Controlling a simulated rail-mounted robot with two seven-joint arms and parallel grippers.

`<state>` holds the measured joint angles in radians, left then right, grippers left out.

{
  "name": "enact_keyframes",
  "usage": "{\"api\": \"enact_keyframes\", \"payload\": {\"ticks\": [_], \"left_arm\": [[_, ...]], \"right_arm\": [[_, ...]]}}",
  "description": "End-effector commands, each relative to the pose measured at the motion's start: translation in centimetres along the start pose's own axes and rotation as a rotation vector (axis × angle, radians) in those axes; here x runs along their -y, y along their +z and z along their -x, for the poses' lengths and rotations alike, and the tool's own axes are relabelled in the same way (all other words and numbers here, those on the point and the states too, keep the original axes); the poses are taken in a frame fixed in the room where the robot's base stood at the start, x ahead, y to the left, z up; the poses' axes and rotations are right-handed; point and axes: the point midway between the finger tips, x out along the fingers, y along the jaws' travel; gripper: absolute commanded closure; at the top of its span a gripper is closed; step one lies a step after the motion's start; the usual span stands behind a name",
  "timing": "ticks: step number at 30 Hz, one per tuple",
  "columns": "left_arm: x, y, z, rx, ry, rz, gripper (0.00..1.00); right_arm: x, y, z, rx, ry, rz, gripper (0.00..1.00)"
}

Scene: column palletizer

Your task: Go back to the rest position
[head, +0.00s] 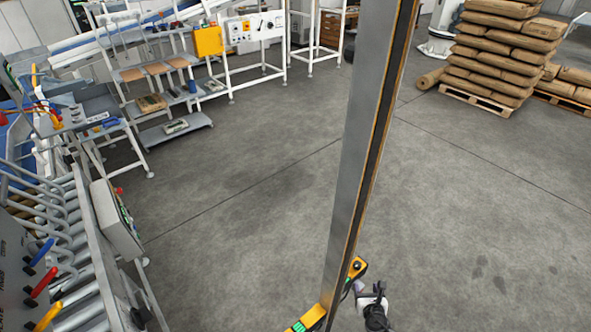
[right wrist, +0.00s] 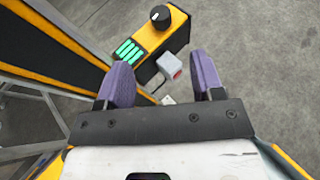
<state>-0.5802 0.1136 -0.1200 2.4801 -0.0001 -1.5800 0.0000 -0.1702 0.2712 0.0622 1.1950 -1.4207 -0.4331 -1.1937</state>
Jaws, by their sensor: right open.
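My right gripper (right wrist: 162,78) shows in the right wrist view with its two purple fingers apart. I see nothing held between them. A small grey block with a reddish face (right wrist: 170,66) shows in line with the gap, and I cannot tell how far beyond the fingers it is. In the head view my right gripper (head: 374,298) is small, low and right of centre, over bare floor. My left gripper is in neither view.
Yellow-edged units with a black knob and green lights (right wrist: 150,48) are close to the right gripper. A roller conveyor (head: 75,250) runs along the left. Work tables (head: 75,120) stand behind it. Stacked sacks (head: 497,50) are at back right. The middle floor is clear.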

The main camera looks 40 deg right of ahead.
Motion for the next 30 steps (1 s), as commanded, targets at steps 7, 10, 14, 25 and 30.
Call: {"api": "enact_keyframes", "payload": {"ticks": [7,10,14,25,30], "left_arm": [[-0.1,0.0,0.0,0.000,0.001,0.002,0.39],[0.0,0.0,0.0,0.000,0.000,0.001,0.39],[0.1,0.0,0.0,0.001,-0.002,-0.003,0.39],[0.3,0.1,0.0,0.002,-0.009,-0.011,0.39],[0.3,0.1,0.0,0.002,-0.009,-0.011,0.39]], "right_arm": [[0.0,0.0,0.0,0.000,0.000,-0.019,0.39],[0.2,0.1,0.0,0.005,-0.009,-0.095,0.39],[1.8,0.5,0.1,0.047,-0.105,-0.295,0.39],[2.1,6.3,3.6,0.244,-0.503,-1.463,0.39],[-3.5,8.7,8.8,0.128,-0.669,-1.980,0.39]]}}
